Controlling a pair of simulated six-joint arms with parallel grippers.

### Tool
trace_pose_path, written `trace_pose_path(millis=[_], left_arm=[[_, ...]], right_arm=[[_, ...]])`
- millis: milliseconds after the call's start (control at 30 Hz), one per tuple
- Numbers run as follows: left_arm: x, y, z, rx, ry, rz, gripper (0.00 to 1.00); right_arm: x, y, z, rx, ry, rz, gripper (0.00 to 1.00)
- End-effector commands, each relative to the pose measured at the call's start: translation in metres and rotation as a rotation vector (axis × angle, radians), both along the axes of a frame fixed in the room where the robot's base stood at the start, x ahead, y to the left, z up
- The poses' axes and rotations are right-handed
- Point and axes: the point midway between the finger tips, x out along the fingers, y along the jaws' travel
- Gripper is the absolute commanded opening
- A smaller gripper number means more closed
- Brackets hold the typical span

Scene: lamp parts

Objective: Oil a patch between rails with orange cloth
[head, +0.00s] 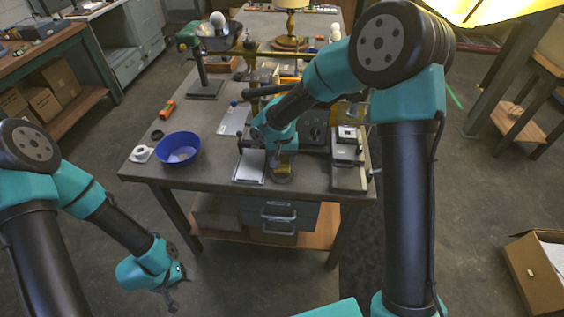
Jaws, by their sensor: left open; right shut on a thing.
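My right gripper (282,158) reaches down over the front edge of the workbench. It is shut on a small orange-tan piece (282,174), which looks like the cloth; the fingers and arm hide most of it. A pale flat plate (249,167) with dark edges lies just left of it. I cannot make out the rails or the patch clearly, nor whether the cloth touches a surface. My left gripper (173,293) is open and empty, low in front of the bench and away from it.
A blue bowl (178,147) stands at the bench's front left, beside a small white part (142,154). An orange-handled tool (168,109) lies behind it. A metal fixture (348,158) stands to the right of my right gripper. A lamp (291,25) stands at the back.

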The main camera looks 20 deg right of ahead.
Motion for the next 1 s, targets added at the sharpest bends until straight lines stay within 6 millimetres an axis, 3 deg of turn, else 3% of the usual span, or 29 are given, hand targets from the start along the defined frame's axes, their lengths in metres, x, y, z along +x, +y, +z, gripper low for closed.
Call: trace_pose_path(millis=[600,1000], left_arm=[[0.0,0.0,0.0,0.0,0.0,0.0,0.54],[0.0,0.0,0.0,0.0,0.0,0.0,0.54]], right_arm=[[0.0,0.0,0.039,0.0,-0.002,-0.001,0.38],[0.0,0.0,0.041,0.0,0.0,0.0,0.38]])
